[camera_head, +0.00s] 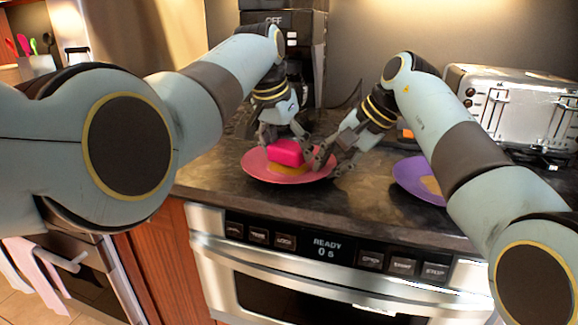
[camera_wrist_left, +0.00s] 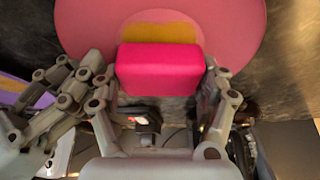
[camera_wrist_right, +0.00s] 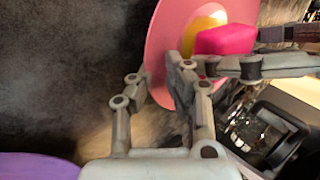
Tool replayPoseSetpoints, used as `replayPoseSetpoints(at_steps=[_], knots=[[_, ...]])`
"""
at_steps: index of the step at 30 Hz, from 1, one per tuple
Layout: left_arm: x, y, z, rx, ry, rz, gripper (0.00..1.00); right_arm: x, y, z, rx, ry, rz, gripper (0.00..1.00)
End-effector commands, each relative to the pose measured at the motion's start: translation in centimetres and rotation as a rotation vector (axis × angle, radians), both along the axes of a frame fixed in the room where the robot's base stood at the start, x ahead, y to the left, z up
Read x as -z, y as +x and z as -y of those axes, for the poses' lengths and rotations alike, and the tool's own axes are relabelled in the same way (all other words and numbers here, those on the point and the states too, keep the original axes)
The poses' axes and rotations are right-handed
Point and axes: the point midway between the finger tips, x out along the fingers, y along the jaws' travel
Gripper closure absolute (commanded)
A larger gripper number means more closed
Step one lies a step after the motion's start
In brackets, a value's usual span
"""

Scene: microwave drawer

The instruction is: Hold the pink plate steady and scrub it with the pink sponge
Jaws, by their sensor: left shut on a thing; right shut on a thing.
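The pink plate (camera_head: 256,166) lies on the dark counter, with a yellow-brown patch (camera_head: 290,169) in its middle. The bright pink sponge (camera_head: 287,151) is over the plate, partly covering the patch. My left gripper (camera_head: 285,142) is shut on the sponge; in the left wrist view the sponge (camera_wrist_left: 160,70) sits between its fingers. My right gripper (camera_head: 322,163) is shut on the plate's right rim. The right wrist view shows its fingers at the edge of the plate (camera_wrist_right: 160,45). Whether the sponge touches the plate is hard to tell.
A purple plate (camera_head: 406,176) with a brownish patch lies to the right, behind my right arm. A silver toaster (camera_head: 525,105) stands at the back right, a black appliance (camera_head: 300,22) at the back. A microwave drawer (camera_head: 325,275) is below the counter's front edge.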

Motion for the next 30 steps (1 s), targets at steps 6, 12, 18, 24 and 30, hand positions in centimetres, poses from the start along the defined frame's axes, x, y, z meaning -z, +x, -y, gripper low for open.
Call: replayPoseSetpoints(at_steps=[6, 12, 18, 24, 30], knots=[[0.01, 0.01, -0.01, 0.0, 0.0, 0.0, 0.51, 0.32, -0.16, 0.04, 0.0, -0.002, -0.007, 1.0], [0.1, 0.0, 0.0, 0.0, 0.0, 0.0, 0.51, 0.31, -0.16, 0.05, 0.0, -0.002, -0.007, 1.0], [0.4, 0.02, 0.0, 0.0, 0.0, 0.0, 0.51, 0.32, -0.15, 0.05, 0.0, -0.002, -0.007, 1.0], [0.69, 0.02, -0.01, 0.0, -0.001, 0.001, 0.51, 0.31, -0.15, 0.04, 0.0, -0.002, -0.007, 1.0], [1.0, 0.01, -0.01, 0.0, 0.0, 0.0, 0.51, 0.31, -0.14, 0.05, 0.0, -0.002, -0.007, 1.0]])
